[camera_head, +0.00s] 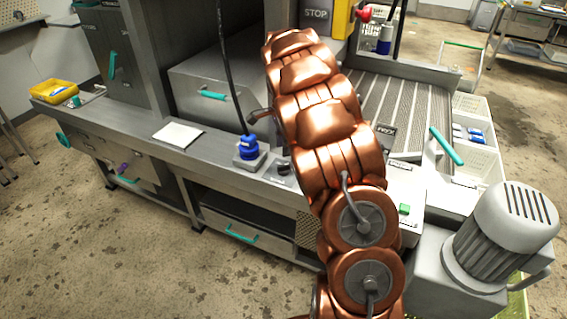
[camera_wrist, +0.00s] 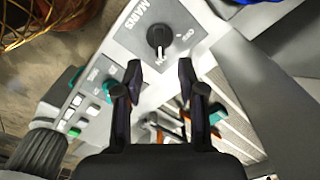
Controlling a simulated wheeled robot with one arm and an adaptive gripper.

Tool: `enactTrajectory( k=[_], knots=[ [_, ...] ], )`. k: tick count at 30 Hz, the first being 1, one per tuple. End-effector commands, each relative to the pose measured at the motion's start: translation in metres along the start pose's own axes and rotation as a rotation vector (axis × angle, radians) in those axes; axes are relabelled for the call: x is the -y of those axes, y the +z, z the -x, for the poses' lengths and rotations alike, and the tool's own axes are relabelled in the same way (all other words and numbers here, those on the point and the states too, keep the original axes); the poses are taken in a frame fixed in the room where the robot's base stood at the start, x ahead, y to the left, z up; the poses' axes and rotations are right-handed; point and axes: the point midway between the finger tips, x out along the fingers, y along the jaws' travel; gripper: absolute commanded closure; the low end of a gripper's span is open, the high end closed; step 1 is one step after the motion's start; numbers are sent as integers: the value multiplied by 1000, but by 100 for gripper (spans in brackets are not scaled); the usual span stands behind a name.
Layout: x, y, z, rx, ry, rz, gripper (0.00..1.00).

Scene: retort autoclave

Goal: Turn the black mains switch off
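The black mains switch (camera_wrist: 158,37) is a round knob on a grey plate (camera_wrist: 128,35) lettered MAINS, at the top middle of the wrist view. Small lettering sits below and to the right of the knob; its bar seems to point down toward the lower label, which looks like ON. In the head view the switch (camera_head: 283,167) shows small on the bench ledge, just left of my arm. My gripper (camera_wrist: 160,72) is open and empty, its two dark fingers apart just below the knob in the picture, not seen touching it. In the head view my arm hides the gripper.
A blue plug (camera_head: 248,145) with a black cable stands left of the switch. A white sheet (camera_head: 178,134) lies further left on the ledge. A panel with a green button (camera_head: 404,209) and a grey motor (camera_head: 505,235) are to the right.

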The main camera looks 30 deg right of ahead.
Motion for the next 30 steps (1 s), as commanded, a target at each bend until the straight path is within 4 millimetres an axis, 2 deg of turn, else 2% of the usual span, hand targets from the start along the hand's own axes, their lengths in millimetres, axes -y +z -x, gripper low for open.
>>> enactTrajectory(
  k=[5, 18, 27, 30],
  knots=[
    [0, 0, -13, 0, 0, 1, 60],
    [0, 0, -69, -1, -1, 2, 60],
    [0, 0, -74, -1, -2, 3, 60],
    [0, 0, -74, 0, -2, 3, 71]
  ],
)
